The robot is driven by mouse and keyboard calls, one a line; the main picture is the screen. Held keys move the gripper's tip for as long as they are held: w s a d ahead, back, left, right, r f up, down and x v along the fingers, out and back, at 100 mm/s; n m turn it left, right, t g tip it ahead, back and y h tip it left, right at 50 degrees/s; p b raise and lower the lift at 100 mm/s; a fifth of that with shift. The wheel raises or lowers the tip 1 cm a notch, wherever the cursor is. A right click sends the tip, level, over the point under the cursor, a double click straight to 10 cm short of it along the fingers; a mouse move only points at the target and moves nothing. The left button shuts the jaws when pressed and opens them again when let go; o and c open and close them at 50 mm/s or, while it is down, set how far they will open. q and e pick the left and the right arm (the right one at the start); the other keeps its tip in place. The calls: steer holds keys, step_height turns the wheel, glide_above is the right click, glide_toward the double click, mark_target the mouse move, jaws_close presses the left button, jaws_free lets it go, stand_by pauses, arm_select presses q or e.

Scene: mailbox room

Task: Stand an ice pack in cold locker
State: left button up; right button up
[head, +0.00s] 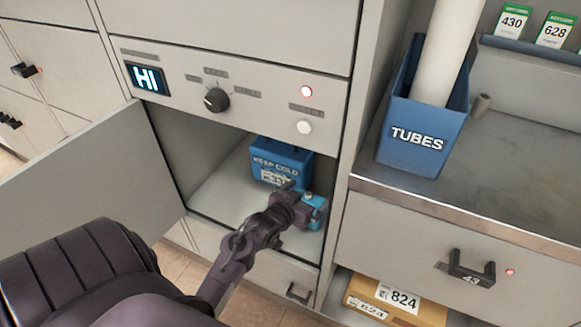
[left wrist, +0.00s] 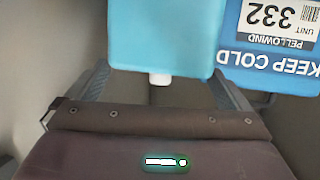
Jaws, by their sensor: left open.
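The cold locker (head: 215,190) stands open, with its door (head: 90,180) swung out to the left. A light blue ice pack (head: 316,201) is inside at the right, mostly hidden behind my left gripper (head: 305,207). In the left wrist view the ice pack (left wrist: 160,35) shows large with a white cap. My left gripper (left wrist: 162,82) is open, with one finger on each side of the pack's capped end. I cannot tell whether the fingers touch it. My right gripper is not in view.
A blue KEEP COLD box (head: 282,158) labelled 332 stands in the locker close beside the ice pack. The panel above has a HI display (head: 148,78), a knob (head: 216,100) and a white button (head: 304,127). A blue TUBES bin (head: 420,130) stands on the right counter.

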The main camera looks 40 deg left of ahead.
arm_select(q)
steer(key=p+v, duration=0.2)
steer(key=v, duration=0.7)
steer(key=shift+s, duration=0.25)
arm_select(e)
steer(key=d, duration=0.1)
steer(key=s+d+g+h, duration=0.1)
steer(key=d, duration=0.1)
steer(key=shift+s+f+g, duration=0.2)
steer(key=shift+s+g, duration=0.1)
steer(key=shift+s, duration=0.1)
